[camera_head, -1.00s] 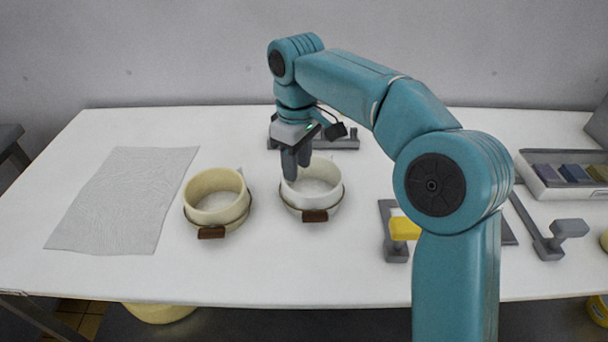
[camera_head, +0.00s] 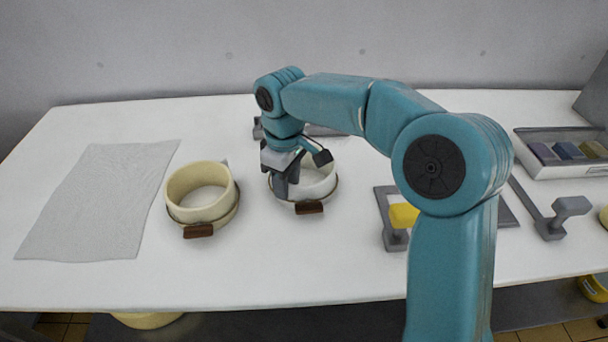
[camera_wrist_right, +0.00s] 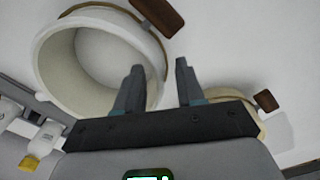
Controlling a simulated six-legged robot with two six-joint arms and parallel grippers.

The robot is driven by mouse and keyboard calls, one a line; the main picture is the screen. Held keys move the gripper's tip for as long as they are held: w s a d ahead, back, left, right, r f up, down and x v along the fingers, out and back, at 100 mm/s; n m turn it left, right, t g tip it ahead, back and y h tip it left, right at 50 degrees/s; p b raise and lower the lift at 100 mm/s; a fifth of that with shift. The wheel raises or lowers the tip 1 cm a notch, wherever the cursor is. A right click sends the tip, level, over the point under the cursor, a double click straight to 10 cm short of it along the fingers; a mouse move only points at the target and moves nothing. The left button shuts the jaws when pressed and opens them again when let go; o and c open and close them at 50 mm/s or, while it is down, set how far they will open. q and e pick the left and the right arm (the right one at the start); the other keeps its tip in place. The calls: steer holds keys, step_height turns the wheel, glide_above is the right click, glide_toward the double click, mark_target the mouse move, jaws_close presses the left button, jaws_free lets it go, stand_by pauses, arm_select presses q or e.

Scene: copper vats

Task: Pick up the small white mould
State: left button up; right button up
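The small white mould (camera_head: 322,182) is an open ring with a dark band and brown handle. It stands upright on the white table and also fills the upper left of the right wrist view (camera_wrist_right: 52,75). My right gripper (camera_head: 282,190) is over its left side and hides part of that rim. In the right wrist view the gripper (camera_wrist_right: 160,68) is open, one finger overlapping the ring and the other outside its wall. Contact cannot be told. My left gripper is not in view.
A cream mould (camera_head: 176,190) with a brown handle stands close on the left, and a grey cloth (camera_head: 95,200) lies beyond it. A grey stand with a yellow block (camera_head: 403,215) is to the right. A tray of coloured blocks (camera_head: 560,168) is at far right.

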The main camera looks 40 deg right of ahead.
mark_target(289, 207)
step_height(289, 207, down, 5)
steer(key=shift+d+b, duration=0.15)
steer(key=shift+b, duration=0.4)
steer(key=shift+s, duration=0.1)
steer(key=shift+c, duration=0.3)
jaws_close()
steer(key=shift+r, duration=0.1)
steer(key=shift+r, duration=0.1)
